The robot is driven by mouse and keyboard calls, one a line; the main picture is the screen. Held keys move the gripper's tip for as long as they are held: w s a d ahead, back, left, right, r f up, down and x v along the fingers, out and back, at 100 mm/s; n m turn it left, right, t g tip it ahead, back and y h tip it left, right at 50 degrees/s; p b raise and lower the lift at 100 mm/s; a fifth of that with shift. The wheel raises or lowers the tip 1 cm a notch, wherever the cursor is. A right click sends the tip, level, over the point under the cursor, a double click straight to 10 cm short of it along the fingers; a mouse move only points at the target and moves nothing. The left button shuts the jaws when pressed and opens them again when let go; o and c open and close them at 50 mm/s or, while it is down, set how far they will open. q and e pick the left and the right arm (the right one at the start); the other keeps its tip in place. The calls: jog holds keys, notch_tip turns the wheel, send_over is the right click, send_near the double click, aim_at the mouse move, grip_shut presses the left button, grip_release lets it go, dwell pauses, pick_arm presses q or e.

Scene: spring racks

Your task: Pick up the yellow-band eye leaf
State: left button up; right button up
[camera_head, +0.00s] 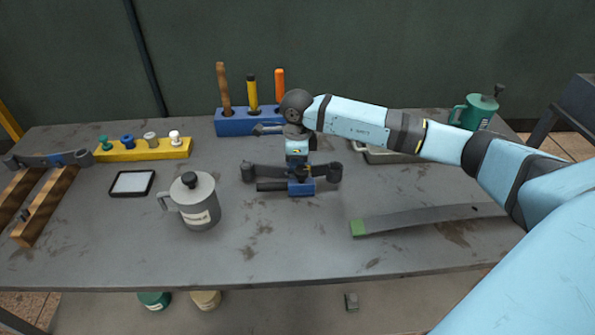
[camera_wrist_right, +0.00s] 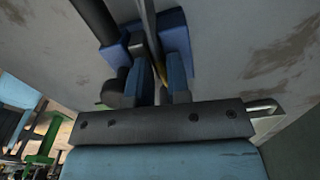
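A dark eye leaf (camera_head: 262,172) with a rolled eye at each end lies near the middle of the bench. My right gripper (camera_head: 300,180) points down over its middle and covers that part. No yellow band shows clearly on it in the head view. In the right wrist view a thin strip with a yellowish edge (camera_wrist_right: 151,42) runs between the fingers of my right gripper (camera_wrist_right: 160,80). Whether the fingers press on it I cannot tell. Blue blocks (camera_wrist_right: 175,35) show beyond the fingertips. My left gripper is out of view.
Another eye leaf with a blue band (camera_head: 68,158) lies on a wooden rack (camera_head: 45,212) at left. A grey mug (camera_head: 200,212), a green-ended flat leaf (camera_head: 430,216), a yellow peg block (camera_head: 150,153) and a blue tool holder (camera_head: 240,126) surround the right gripper. The front middle is clear.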

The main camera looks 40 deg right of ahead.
jog(key=shift+f, duration=0.1)
grip_shut()
jog(key=shift+r, duration=0.2)
